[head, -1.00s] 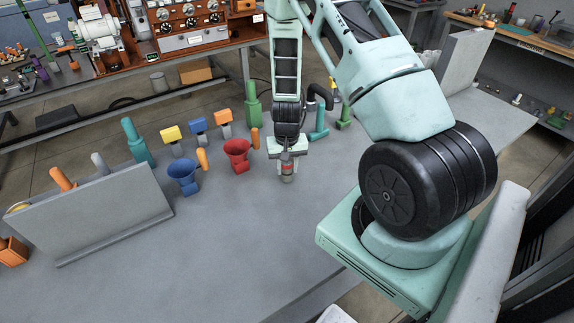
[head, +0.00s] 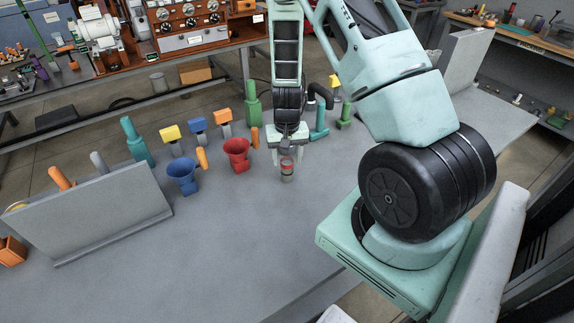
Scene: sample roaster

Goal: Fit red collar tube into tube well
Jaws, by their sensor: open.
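The tube with the red collar (head: 287,164) stands upright near the middle of the grey table, with a red band near its top and a grey lower part. I cannot tell apart the tube's lower end and any well around it, so how deep it sits is unclear. My gripper (head: 287,150) is open just above the tube, pointing down, with its fingers near the tube's top. The small size hides whether a fingertip still touches it.
A red funnel (head: 237,156) and a blue funnel (head: 183,176) stand left of the tube. Behind are several coloured pieces, including a tall green one (head: 253,108) and a teal one (head: 320,124). A grey panel (head: 100,215) stands at left. The table front is clear.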

